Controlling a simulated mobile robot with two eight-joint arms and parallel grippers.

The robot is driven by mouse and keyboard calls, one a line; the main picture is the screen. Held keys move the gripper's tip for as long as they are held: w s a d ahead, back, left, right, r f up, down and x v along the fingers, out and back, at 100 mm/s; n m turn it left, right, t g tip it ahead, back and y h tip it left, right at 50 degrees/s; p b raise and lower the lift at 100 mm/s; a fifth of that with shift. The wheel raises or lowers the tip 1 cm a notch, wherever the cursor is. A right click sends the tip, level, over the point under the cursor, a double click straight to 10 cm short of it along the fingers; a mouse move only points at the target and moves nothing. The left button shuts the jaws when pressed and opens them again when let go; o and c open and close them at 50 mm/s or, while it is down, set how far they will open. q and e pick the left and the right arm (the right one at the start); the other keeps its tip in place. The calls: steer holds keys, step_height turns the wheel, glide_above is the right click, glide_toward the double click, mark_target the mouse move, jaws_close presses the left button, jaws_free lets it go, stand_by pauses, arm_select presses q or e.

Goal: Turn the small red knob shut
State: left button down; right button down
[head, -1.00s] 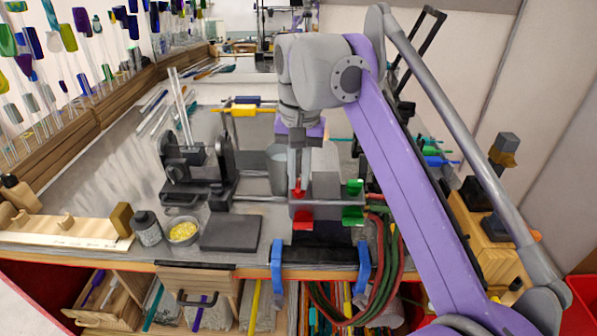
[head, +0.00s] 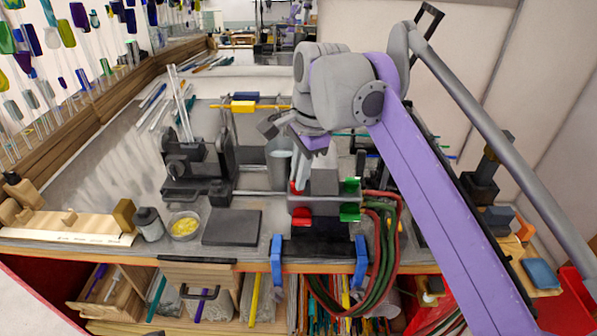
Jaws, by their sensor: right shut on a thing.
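The upper red knob (head: 295,187) is on the left of the grey valve block (head: 322,203) at the front of the bench. A second red knob (head: 301,218) is below it on the block's front. My right gripper (head: 299,181) reaches down from above, its fingers shut on the upper red knob and covering most of it. The knob's exact angle is hidden. Two green knobs, an upper one (head: 352,186) and a lower one (head: 350,213), are on the block's right side. My left gripper is not in view.
Red and green hoses (head: 388,235) hang to the right of the block. Blue clamps (head: 277,262) grip the bench edge below. A grey cup (head: 279,165) stands close behind left. A black lathe-like fixture (head: 192,170), dark pad (head: 232,227) and yellow-filled bowl (head: 184,227) are further left.

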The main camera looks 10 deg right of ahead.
steer(key=m+t, duration=0.1)
steer(key=m, duration=0.4)
steer(key=shift+s+m, duration=0.1)
steer(key=shift+m, duration=0.2)
stand_by(0.4)
steer(key=c, duration=0.9)
jaws_free()
steer(key=shift+r, duration=0.1)
steer(key=v, duration=1)
steer(key=shift+r, duration=0.3)
steer(key=shift+s, duration=0.1)
